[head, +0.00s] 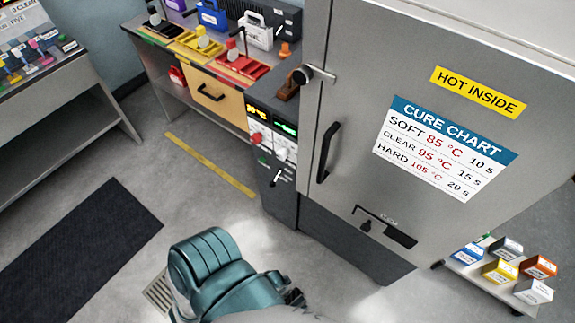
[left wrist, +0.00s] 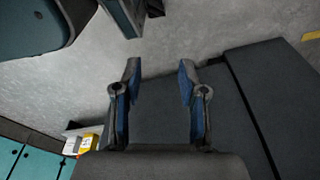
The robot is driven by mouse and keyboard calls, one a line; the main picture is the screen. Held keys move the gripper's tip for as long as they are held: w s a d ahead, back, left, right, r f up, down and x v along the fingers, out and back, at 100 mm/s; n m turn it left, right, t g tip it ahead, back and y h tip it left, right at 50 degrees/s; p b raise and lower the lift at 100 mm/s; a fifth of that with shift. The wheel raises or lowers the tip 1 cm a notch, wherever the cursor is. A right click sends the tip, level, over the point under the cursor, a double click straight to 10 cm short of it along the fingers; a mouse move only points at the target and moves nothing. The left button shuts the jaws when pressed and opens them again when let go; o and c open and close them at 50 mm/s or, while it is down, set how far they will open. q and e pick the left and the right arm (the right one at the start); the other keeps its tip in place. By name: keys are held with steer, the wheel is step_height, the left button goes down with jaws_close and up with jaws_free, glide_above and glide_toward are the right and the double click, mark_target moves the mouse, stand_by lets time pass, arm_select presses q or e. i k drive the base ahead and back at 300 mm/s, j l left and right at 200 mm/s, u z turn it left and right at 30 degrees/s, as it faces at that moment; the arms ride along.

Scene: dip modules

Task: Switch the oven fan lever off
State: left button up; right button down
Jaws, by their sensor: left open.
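The grey oven (head: 345,120) stands at the centre right of the head view with its door shut. Its control panel (head: 272,145) has lit displays, a red knob (head: 256,138) and a small lever (head: 276,178) near the bottom. I cannot read which control is labelled fan. A dark slotted fitting with a small knob (head: 367,226) sits low on the door. My left gripper (head: 292,291) is low in front of the oven, apart from it and partly hidden by my arm. In the left wrist view the gripper (left wrist: 158,85) is open and empty.
A black door handle (head: 328,152) and a round-knobbed latch (head: 305,75) stick out from the oven. A bench with coloured trays (head: 197,45) stands behind left. A low stand with small boxes (head: 500,268) is at right. Open floor (head: 190,200) lies left, with a dark mat (head: 80,250).

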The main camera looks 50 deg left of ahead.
mark_target(272, 184)
steer(key=u, duration=1.8)
